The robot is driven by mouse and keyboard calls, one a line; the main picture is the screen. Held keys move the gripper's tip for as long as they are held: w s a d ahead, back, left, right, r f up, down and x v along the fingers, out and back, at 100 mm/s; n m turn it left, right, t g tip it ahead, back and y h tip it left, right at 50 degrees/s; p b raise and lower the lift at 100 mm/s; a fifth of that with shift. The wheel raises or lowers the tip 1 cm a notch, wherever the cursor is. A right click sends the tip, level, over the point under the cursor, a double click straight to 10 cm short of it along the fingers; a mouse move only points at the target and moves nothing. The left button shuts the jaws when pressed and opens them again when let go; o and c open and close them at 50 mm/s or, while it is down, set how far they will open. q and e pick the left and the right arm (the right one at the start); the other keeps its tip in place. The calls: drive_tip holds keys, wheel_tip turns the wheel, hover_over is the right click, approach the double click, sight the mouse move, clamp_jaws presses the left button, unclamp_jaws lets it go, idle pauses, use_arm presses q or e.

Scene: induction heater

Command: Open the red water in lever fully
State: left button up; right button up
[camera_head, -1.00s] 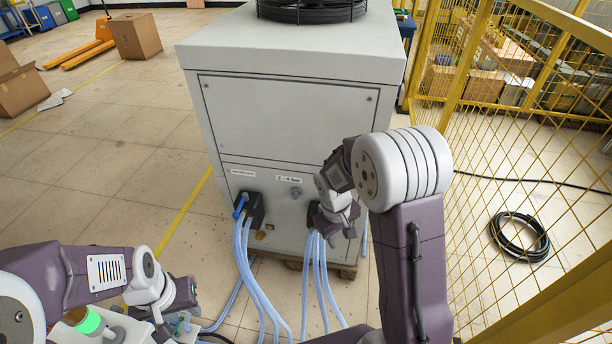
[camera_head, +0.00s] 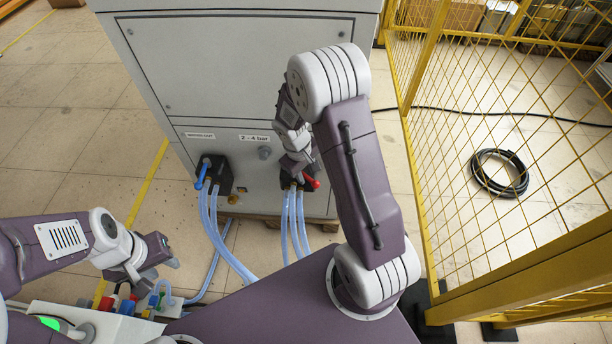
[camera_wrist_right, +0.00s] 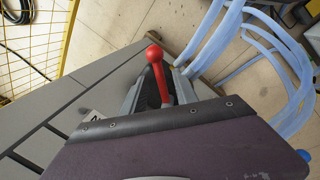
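The red lever (camera_head: 312,183) is on the dark valve block at the lower right of the grey cabinet front. In the right wrist view the red lever (camera_wrist_right: 160,82) shows its round knob and stem, pointing up in the picture. My right gripper (camera_head: 294,175) is at that block, beside the lever. In the right wrist view its grey fingers (camera_wrist_right: 158,92) stand apart on either side of the lever stem; contact cannot be told. My left gripper (camera_head: 168,256) is at the lower left, away from the cabinet; its finger gap is unclear.
Blue hoses (camera_head: 292,222) hang below the right block. A second block with a blue lever (camera_head: 202,174) and hoses is to the left. A yellow mesh fence (camera_head: 470,130) stands at the right, with a coiled black cable (camera_head: 499,172) on the floor behind it.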

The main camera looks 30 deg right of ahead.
drive_tip(key=shift+f, duration=0.5)
clamp_jaws()
idle(1.1)
